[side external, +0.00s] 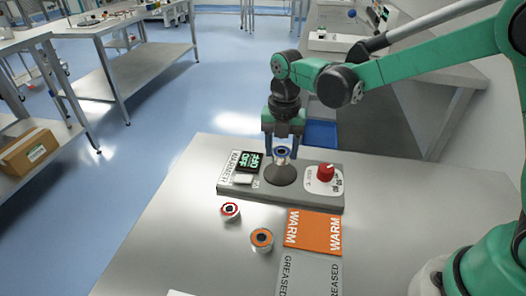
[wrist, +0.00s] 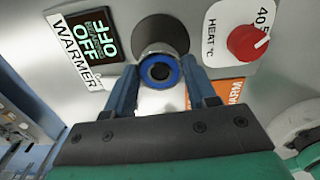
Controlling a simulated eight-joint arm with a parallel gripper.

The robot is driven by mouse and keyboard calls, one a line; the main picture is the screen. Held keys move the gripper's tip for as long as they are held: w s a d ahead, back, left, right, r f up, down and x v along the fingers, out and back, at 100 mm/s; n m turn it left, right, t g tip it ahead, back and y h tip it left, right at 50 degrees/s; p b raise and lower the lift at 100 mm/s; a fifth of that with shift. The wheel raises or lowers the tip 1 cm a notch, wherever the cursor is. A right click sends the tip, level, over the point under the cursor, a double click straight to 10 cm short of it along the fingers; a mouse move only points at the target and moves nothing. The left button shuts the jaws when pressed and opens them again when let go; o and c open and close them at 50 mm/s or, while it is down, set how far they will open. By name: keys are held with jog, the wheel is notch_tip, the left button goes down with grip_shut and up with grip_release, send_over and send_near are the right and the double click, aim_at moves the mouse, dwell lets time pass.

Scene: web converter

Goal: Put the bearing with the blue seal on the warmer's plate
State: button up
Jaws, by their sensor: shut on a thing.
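The bearing with the blue seal (wrist: 160,70) is between the fingers of my gripper (wrist: 165,88), which is shut on it. In the side view the blue-sealed bearing (side external: 282,152) is held by my gripper (side external: 283,150) over the warmer's round dark plate (side external: 280,176). The wrist view shows the plate (wrist: 162,30) partly hidden behind the bearing. I cannot tell whether the bearing touches the plate. The grey warmer (side external: 250,188) has a display reading OFF (wrist: 93,38) and a red knob (wrist: 248,42).
A red-sealed bearing (side external: 230,211) and an orange-sealed bearing (side external: 262,239) stand on the table in front of the warmer. An orange WARM mat (side external: 314,232) and a grey GREASED mat (side external: 308,275) lie at the right. The table's left front is clear.

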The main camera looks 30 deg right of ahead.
aim_at(281, 151)
jog(key=shift+f, duration=1.8)
jog(key=shift+f, duration=0.2)
jog(key=o, duration=1.2)
jog(key=shift+r, duration=0.1)
